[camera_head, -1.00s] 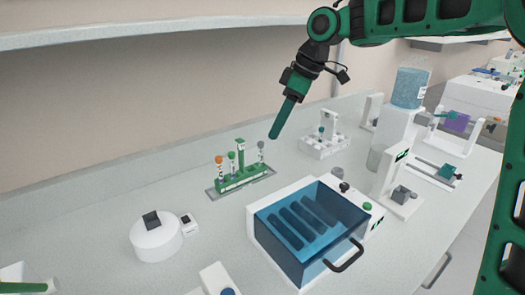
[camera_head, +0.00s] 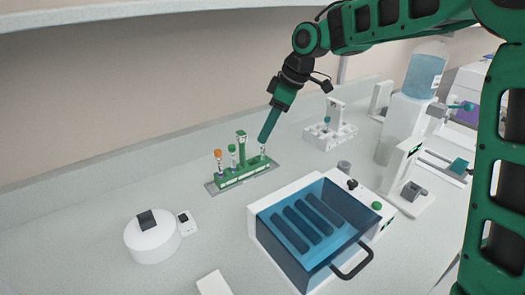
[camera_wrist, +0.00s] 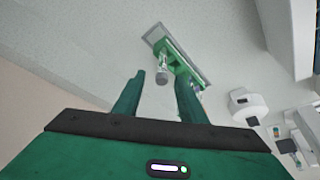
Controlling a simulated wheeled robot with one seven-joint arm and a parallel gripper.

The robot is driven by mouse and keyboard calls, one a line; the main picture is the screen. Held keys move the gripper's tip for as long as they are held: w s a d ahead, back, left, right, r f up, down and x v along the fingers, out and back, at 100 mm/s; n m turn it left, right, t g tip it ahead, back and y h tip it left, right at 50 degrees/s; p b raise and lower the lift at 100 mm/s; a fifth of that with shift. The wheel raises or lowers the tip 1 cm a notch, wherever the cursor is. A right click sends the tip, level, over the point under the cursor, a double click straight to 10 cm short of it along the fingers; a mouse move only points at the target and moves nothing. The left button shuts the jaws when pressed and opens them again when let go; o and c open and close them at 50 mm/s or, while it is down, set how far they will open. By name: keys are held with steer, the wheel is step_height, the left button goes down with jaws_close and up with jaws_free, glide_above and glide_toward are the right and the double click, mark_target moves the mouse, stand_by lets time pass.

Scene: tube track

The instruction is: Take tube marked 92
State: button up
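A green rack (camera_head: 240,175) on a grey base holds upright tubes: an orange-capped tube (camera_head: 218,160), a green-capped tube (camera_head: 232,155) and, at its right end, a tube (camera_head: 263,152) whose top is by my fingertips. I cannot read any number, so I cannot tell which is marked 92. My gripper (camera_head: 263,142) points down at the right end of the rack. In the wrist view my gripper (camera_wrist: 161,78) is open, and a grey-capped tube (camera_wrist: 162,76) shows in the gap between its fingers. The rack (camera_wrist: 178,60) lies beyond it.
A blue clear-lidded box (camera_head: 312,225) stands in front and right of the rack. A white round device (camera_head: 152,242) is at the left. A white tube holder (camera_head: 330,135) stands behind right. Bare bench lies between the rack and the box.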

mark_target(263, 151)
steer(key=shift+x, duration=1.65)
steer(key=c, duration=0.9)
steer(key=shift+r, duration=0.15)
